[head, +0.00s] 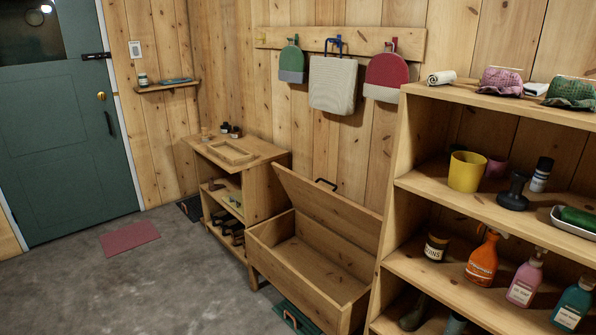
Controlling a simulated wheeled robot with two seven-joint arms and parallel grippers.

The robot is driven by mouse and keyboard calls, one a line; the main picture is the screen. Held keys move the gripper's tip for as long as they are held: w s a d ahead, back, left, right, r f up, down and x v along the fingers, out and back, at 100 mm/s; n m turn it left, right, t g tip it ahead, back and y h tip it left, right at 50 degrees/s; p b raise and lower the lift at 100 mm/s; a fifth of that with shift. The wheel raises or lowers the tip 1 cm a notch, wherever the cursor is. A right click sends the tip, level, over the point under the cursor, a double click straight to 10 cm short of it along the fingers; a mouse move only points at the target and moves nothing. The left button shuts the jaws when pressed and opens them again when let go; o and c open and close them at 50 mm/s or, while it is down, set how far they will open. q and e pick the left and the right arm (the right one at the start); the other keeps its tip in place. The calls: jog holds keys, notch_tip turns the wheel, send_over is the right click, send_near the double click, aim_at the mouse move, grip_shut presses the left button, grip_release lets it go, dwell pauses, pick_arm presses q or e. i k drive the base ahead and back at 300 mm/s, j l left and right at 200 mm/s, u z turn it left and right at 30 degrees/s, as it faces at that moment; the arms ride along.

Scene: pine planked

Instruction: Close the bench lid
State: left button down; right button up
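The wooden storage bench (297,281) stands against the plank wall, between a low cabinet and a shelf unit. Its lid (328,213) is raised and tilted back toward the wall, hinged along the rear edge. A dark handle (326,184) shows at the lid's upper edge. The inside of the bench box is visible and looks empty. Neither of my grippers is in the head view.
A shelf unit (448,199) with bottles and a yellow mug (466,171) stands close on the bench's right. A low cabinet (265,192) is on its left. Grey floor (170,280) in front is mostly clear, with a red mat (130,238).

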aim_at(359, 225)
jog(key=i+j+z, duration=0.35)
jog(key=i+j, duration=0.35)
jog(key=i, duration=0.2)
jog(key=i+j+z, duration=0.35)
jog(key=i+j, duration=0.5)
jog(key=j, duration=0.1)
